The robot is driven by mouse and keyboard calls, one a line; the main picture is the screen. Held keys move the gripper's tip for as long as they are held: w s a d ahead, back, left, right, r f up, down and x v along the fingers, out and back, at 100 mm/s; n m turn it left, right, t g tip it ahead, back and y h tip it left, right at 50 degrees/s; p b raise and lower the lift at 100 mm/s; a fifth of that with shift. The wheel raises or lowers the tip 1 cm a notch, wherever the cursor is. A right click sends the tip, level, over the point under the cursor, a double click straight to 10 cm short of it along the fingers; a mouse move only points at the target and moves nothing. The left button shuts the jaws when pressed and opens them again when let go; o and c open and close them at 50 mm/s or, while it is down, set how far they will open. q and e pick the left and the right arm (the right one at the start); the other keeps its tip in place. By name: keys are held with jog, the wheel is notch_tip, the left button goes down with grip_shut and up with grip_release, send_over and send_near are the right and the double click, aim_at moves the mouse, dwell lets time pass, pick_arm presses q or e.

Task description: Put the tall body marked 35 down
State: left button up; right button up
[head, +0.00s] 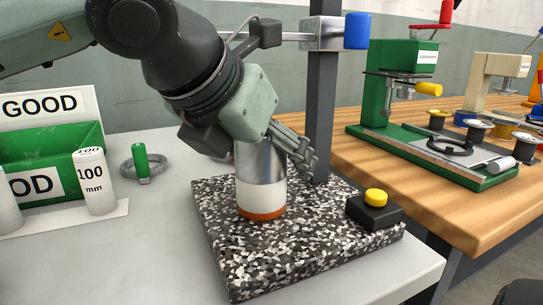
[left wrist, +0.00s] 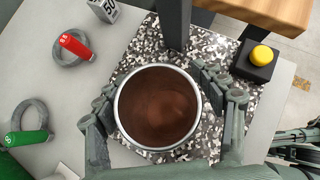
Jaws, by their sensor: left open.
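The tall body (head: 261,185) is a silver cylinder with a white band and an orange-brown bottom edge. It stands upright on the speckled stone plate (head: 315,262); no 35 mark is legible on it. In the left wrist view I look down into its round open top (left wrist: 158,107), brown inside. My left gripper (head: 278,158) is open, with its fingers on either side of the body; in the left wrist view the fingers (left wrist: 152,100) show apart around the rim. Greenish-grey parts at the right edge of that view may be my right gripper (left wrist: 293,142); its jaws are unclear.
A dark post (head: 322,100) rises behind the body. A black box with a yellow button (head: 375,197) sits on the plate's right side. Left are a white 100 mm block (head: 95,182), a green-tagged ring (head: 141,163) and a green GOOD bin (head: 50,150). A green press (head: 405,85) stands right.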

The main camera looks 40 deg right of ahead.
pick_arm(q)
jog(key=v, duration=1.2)
